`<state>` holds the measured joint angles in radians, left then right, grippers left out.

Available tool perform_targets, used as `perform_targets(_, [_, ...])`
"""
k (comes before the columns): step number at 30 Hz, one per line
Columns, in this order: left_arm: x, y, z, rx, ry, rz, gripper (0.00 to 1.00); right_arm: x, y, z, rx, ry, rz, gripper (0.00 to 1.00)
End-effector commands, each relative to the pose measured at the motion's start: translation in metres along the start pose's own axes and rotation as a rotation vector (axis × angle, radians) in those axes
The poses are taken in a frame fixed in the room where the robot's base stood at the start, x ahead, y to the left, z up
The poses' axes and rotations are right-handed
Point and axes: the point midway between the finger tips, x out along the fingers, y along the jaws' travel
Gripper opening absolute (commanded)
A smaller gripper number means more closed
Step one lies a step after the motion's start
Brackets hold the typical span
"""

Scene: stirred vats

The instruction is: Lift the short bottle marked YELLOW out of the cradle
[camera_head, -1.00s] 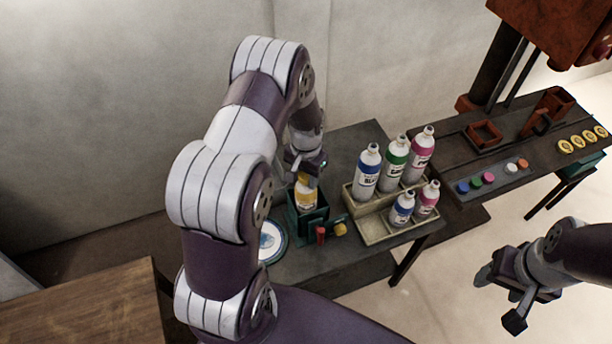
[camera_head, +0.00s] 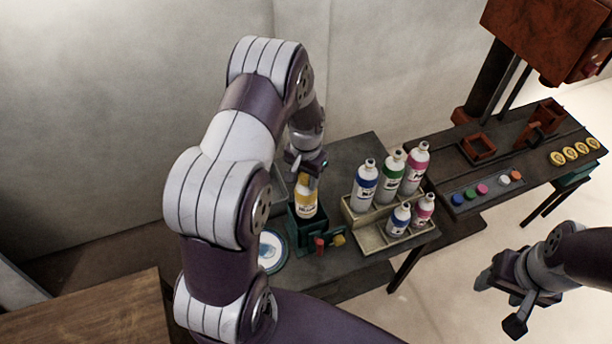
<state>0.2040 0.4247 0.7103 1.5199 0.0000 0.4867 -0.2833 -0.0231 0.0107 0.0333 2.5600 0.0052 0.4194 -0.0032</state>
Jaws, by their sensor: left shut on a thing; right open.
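The short bottle marked YELLOW (camera_head: 306,203) stands upright in the dark green cradle (camera_head: 297,236), its lower end hidden behind the cradle's walls. My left gripper (camera_head: 304,172) is above it and shut on its top; the fingertips are small and partly hidden by the bottle and the wrist. My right gripper (camera_head: 500,300) hangs open and empty at the lower right, over the floor and away from the tables.
A beige stepped rack (camera_head: 370,239) right of the cradle holds several blue, green and magenta bottles. A red cap (camera_head: 319,246) and a yellow piece (camera_head: 338,239) are at the cradle's front. A white-and-blue dish (camera_head: 271,250) lies left. An orange machine (camera_head: 545,35) stands at upper right.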

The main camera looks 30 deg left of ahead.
Motion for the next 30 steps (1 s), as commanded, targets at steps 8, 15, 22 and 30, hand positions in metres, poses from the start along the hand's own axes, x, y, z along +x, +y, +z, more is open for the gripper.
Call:
perform_targets(8, [-0.003, 0.012, 0.015, 0.001, 0.001, 0.0, 0.11, -0.008, 0.0, -0.001, 0.0, 0.0, 0.0, 0.57])
perform_targets(15, [-0.003, 0.03, 0.041, 0.002, -0.001, 0.0, 0.11, -0.017, 0.0, -0.002, 0.0, 0.0, 0.0, 0.57])
perform_targets(22, [-0.002, 0.048, 0.066, 0.002, -0.001, 0.0, 0.11, -0.025, 0.0, -0.003, 0.0, 0.0, 0.0, 0.57])
perform_targets(30, [-0.002, 0.069, 0.094, 0.002, 0.0, 0.0, 0.11, -0.034, 0.0, -0.004, 0.0, 0.0, 0.0, 0.57])
